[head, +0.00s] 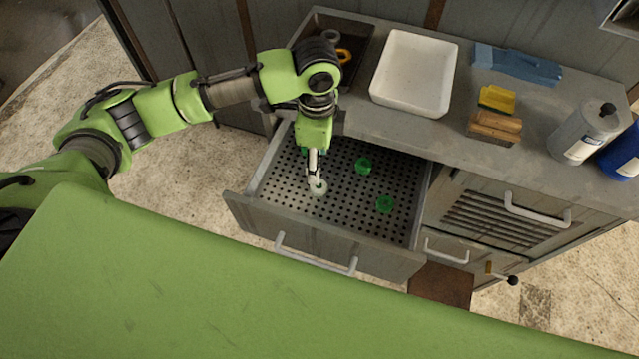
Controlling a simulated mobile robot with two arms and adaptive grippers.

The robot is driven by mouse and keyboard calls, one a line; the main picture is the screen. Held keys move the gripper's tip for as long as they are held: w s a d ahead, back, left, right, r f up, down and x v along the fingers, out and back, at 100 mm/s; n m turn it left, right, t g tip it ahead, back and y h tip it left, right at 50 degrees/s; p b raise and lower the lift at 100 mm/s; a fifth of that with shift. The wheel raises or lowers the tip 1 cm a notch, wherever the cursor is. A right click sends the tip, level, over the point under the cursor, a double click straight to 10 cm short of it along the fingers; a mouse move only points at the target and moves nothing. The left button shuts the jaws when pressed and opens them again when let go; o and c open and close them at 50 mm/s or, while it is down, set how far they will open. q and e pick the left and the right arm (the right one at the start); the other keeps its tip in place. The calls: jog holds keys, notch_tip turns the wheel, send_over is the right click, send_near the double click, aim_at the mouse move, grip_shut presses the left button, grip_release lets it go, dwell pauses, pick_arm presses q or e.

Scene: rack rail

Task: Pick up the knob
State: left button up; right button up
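My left gripper (315,181) reaches down into the open drawer (310,237), which has a perforated floor. Its fingers are narrow and small in the head view, and I cannot tell whether they are open or shut. A pale round piece (319,189), possibly the knob, is right at the fingertips; I cannot tell whether it is held. Two green round pieces lie on the drawer floor to the right, one farther back (363,165) and one nearer (385,204). My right gripper is not in view.
The counter above holds a white tray (413,73), a dark recess with rings (343,55), a blue tool (516,64), a yellow sponge (497,99), a wooden brush (495,126) and bottles (587,130). The drawer's front and side walls surround my gripper.

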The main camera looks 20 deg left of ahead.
aim_at(321, 192)
pick_arm(q)
notch_tip(321, 192, down, 3)
jog(key=shift+w, duration=0.1)
jog(key=shift+f, duration=0.95)
jog(key=f, duration=0.2)
jog(key=f+p, duration=0.1)
jog(key=shift+s+d+f, duration=0.15)
jog(key=shift+s+f, duration=0.1)
jog(key=shift+s, duration=0.05)
jog(key=shift+f, duration=0.4)
jog(key=c, duration=1.2)
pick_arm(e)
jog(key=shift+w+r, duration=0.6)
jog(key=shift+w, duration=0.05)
